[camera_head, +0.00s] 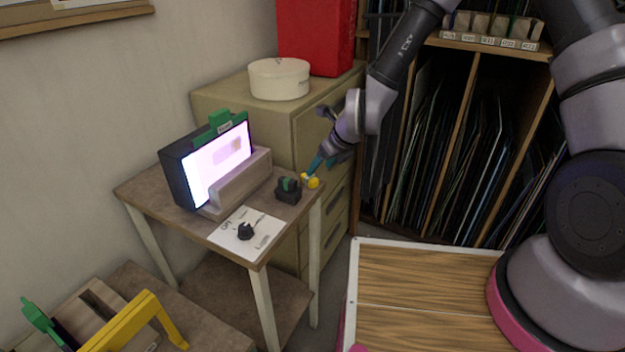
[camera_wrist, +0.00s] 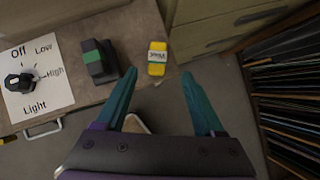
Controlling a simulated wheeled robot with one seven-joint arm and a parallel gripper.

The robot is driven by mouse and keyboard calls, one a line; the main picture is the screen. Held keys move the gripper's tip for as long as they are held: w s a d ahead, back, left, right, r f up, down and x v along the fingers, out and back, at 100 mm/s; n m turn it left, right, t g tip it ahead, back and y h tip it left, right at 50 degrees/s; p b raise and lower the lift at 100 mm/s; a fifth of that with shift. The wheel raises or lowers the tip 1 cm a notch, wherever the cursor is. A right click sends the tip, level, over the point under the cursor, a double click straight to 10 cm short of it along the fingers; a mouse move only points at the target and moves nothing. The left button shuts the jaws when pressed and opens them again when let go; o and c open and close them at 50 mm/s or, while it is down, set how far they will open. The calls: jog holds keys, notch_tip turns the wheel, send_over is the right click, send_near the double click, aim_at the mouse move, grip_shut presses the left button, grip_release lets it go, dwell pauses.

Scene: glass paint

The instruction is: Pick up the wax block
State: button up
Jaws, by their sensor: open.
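A small yellow block with a pale label (camera_wrist: 157,58), seemingly the wax block, lies at the edge of the small table; I cannot read its label. In the head view the yellow block (camera_head: 313,183) shows at the table's right corner, partly hidden by my gripper. My gripper (camera_wrist: 159,75) is open, with teal fingers. In the wrist view the block appears just ahead of the fingertips, in line with the gap between them. In the head view my gripper (camera_head: 316,165) reaches the block from above; contact cannot be told.
A dark block with a green band (camera_head: 288,189) sits close left of the yellow block. A switch panel (camera_head: 246,233) and a lit screen box (camera_head: 218,163) share the small table. A drawer cabinet (camera_head: 235,100) stands close behind; a rack of sheets (camera_head: 440,150) is to the right.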

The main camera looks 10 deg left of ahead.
aim_at(310, 180)
jog(key=x, duration=0.6)
jog(key=shift+a+f, duration=0.3)
jog(key=shift+a, duration=0.05)
grip_shut()
